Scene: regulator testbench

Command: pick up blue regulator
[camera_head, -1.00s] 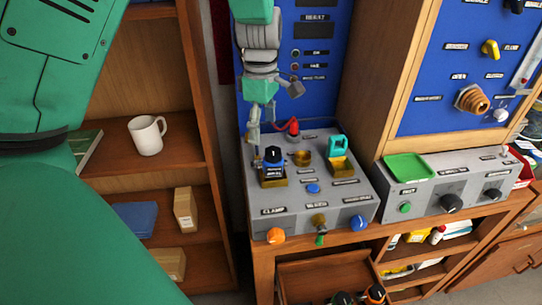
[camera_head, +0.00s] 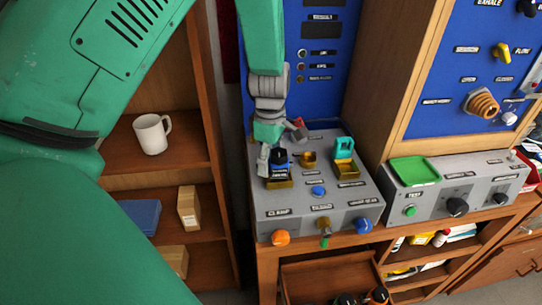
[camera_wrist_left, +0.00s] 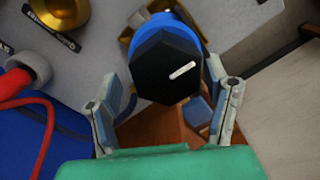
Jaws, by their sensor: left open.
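The blue regulator (camera_head: 279,160), with a black top, stands in a brass holder (camera_head: 279,184) at the left of the grey bench box. In the left wrist view the regulator (camera_wrist_left: 168,65) shows its black cap with a white mark, and blue around it. My left gripper (camera_head: 276,160) is open at the regulator. In the left wrist view its two fingers (camera_wrist_left: 166,105) stand on either side of the black cap. I cannot tell whether either finger touches it. My right gripper is not in view.
A teal part (camera_head: 344,150) sits in another holder on the box, and a brass cup (camera_head: 308,160) is between them. A red part (camera_head: 299,126) is behind. A green tray (camera_head: 415,171) lies at right. A shelf with a white mug (camera_head: 152,134) is at left.

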